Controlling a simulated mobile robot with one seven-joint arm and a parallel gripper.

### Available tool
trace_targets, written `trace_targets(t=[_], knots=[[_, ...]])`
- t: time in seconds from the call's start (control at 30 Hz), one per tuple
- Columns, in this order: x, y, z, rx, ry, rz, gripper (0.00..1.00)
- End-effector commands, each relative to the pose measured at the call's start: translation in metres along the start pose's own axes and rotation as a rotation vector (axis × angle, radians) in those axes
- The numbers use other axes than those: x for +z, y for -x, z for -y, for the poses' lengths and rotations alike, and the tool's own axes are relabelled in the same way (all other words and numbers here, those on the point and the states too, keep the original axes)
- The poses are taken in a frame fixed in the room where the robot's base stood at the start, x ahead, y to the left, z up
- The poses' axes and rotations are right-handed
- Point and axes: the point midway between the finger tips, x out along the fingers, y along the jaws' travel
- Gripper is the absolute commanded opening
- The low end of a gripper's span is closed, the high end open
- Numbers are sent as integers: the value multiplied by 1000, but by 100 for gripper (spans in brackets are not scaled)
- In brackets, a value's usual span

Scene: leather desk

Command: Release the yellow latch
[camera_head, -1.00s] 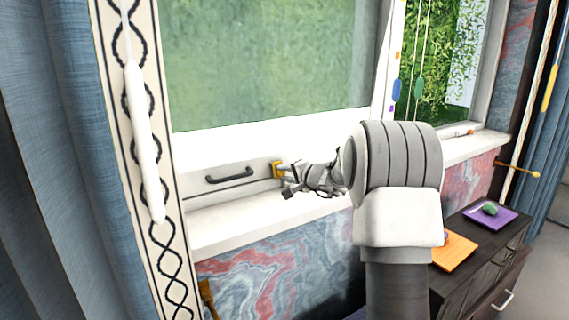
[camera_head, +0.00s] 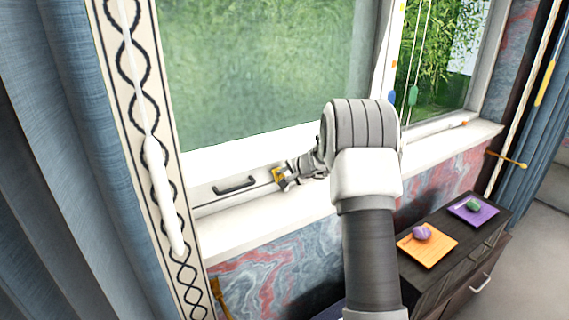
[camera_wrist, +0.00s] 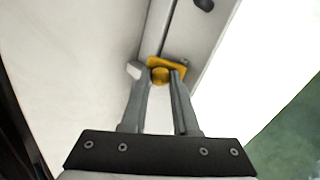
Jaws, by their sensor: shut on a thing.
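The yellow latch (camera_head: 277,174) sits on the lower white frame of the window, right of a dark handle (camera_head: 235,185). My gripper (camera_head: 283,177) is at the latch, reaching in from the right. In the wrist view the latch (camera_wrist: 166,66) shows as a yellow plate with a round knob between the fingertips. My gripper (camera_wrist: 158,74) is shut on the knob, one finger on each side. In the head view the fingers hide part of the latch.
The white sill (camera_head: 240,228) runs below the window. A patterned curtain band with a white hanging rod (camera_head: 160,190) is at the left. A dark cabinet (camera_head: 440,245) at the lower right bears an orange mat (camera_head: 420,254) and a purple mat (camera_head: 478,215).

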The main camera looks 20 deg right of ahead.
Motion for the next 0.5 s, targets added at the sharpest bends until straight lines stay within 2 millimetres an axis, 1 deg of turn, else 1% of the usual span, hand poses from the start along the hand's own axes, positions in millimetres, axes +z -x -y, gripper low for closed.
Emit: trace_targets(t=[0.03,0.5], knots=[[-2,7,9,19,1,4,0],[-3,10,16,189,2,37,0]])
